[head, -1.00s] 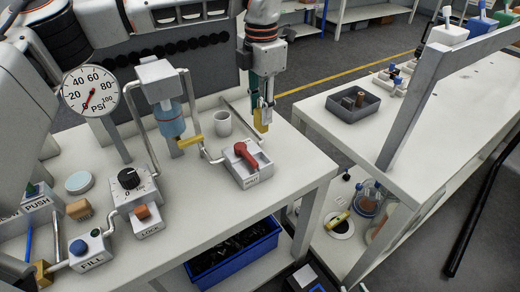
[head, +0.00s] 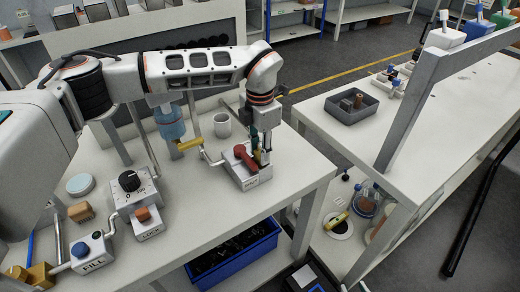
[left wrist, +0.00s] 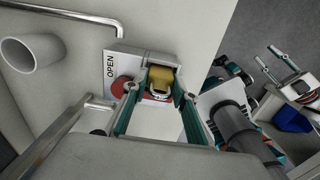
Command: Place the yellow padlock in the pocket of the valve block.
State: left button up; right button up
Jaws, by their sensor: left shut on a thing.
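The valve block (head: 256,182) is a grey block with a red handle (head: 241,152), near the right end of the workbench. My left gripper (head: 262,158) points down at the block's back right part, beside the handle. In the left wrist view its teal fingers are shut on the yellow padlock (left wrist: 160,75).
A dial box (head: 131,190) and a fill box (head: 90,251) are further left. A blue crate (head: 235,255) sits below the bench.

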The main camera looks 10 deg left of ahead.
pick_arm(q)
jog(key=shift+f, duration=0.1)
jog(key=o, duration=1.1)
jog(key=shift+o, duration=0.2)
notch_tip(320, 180, up, 12)
jog(key=shift+r+b, duration=0.15)
jog(key=shift+b, duration=0.5)
